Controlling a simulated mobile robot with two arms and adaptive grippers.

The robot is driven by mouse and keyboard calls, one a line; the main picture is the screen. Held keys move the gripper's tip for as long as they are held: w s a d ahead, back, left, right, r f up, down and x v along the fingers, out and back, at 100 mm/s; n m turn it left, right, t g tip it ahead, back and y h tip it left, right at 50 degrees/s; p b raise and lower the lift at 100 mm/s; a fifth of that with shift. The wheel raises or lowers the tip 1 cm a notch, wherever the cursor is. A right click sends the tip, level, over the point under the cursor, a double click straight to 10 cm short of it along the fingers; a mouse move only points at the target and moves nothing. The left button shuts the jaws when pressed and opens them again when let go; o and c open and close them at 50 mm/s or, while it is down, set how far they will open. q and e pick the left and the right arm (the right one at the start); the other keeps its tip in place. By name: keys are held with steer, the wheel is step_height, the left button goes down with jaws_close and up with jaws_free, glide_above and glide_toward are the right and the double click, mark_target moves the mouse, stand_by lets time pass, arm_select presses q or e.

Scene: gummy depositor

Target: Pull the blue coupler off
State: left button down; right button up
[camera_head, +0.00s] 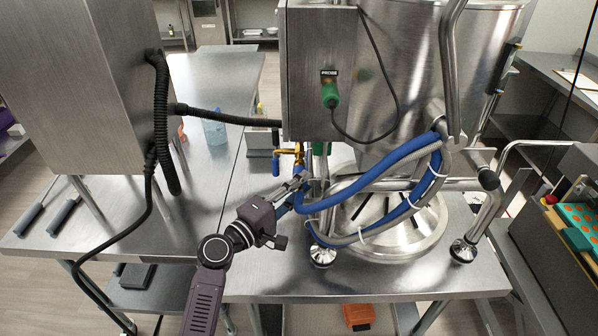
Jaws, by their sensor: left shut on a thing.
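My left gripper (299,182) reaches up from the bottom of the view to the pipework below the steel box. It is shut at the end of the blue hose (392,158), where the blue coupler (299,200) sits; the fingers hide much of it. I cannot tell whether the coupler is still seated. My right gripper is not in view.
A steel control box (321,75) with a green plug (330,95) hangs above, beside a large steel kettle (405,60). A grey hose (372,234) loops with the blue one. A steel cabinet (75,80) stands left. The table front (260,280) is clear.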

arm_select(q)
steer(key=shift+s, duration=0.85)
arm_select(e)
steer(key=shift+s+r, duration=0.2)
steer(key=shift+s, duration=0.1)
arm_select(q)
steer(key=shift+s, duration=0.1)
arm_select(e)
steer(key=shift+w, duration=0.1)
arm_select(q)
steer(key=shift+s, duration=0.15)
steer(key=s+p, duration=0.1)
steer(key=s, duration=0.4)
steer(key=shift+s+r, duration=0.1)
steer(key=shift+s, duration=0.05)
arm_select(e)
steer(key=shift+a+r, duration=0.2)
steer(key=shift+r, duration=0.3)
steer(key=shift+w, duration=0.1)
